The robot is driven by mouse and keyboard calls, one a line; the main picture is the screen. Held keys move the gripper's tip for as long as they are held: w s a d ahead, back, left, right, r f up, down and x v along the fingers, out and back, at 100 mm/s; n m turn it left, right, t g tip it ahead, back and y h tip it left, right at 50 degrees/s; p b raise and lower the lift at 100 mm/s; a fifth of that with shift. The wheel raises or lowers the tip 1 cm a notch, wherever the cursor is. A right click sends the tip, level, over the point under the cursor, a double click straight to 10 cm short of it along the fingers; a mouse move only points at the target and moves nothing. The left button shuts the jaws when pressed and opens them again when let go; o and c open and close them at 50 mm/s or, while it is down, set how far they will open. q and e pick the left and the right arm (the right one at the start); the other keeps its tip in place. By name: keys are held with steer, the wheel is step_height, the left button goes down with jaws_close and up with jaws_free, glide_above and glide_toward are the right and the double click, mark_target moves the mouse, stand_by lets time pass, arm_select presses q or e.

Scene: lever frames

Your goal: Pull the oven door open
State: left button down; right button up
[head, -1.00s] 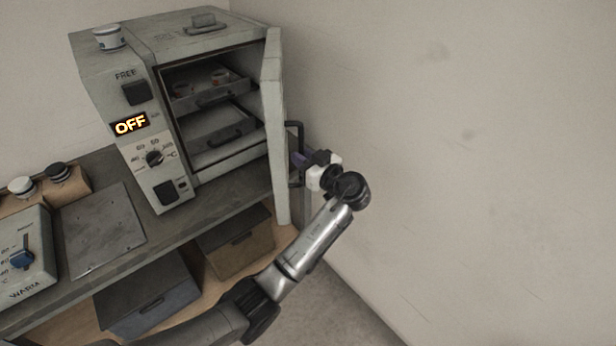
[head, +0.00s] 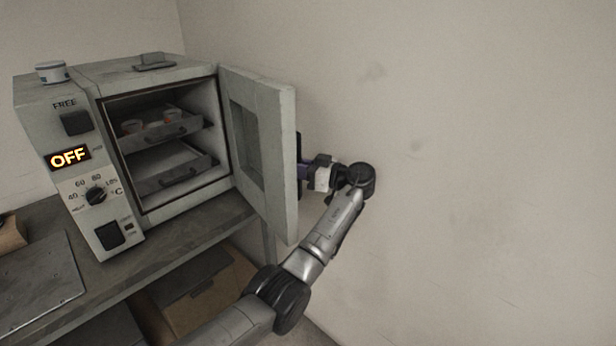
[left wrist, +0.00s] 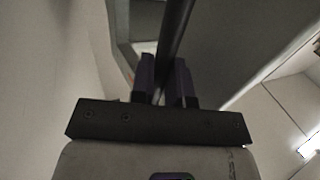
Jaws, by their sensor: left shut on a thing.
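The pale grey oven (head: 118,74) stands on the bench in the head view. Its door (head: 272,112) is swung wide open on the right side, with the inner face and its window showing. My left gripper (head: 304,171) is at the outer side of the door. In the left wrist view its two purple fingers (left wrist: 163,78) are shut on the dark bar handle (left wrist: 177,28). In the head view the handle is mostly hidden behind the door edge. My right gripper is not in view.
Inside the oven are two pull-out shelves; the upper shelf (head: 190,138) holds small cups. A small tin (head: 52,75) stands on the oven's top. The display reads OFF. The plain wall (head: 480,150) is close behind my wrist. A box (head: 205,300) sits under the bench.

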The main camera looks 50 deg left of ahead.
arm_select(q)
steer(key=shift+w+a, duration=0.1)
steer(key=shift+a, duration=0.05)
steer(key=c, duration=1.6)
jaws_free()
steer(key=o, duration=0.5)
steer(key=shift+a, duration=0.2)
steer(key=shift+d, duration=0.15)
steer(key=shift+p+v, duration=0.45)
steer(key=shift+v, duration=5.55)
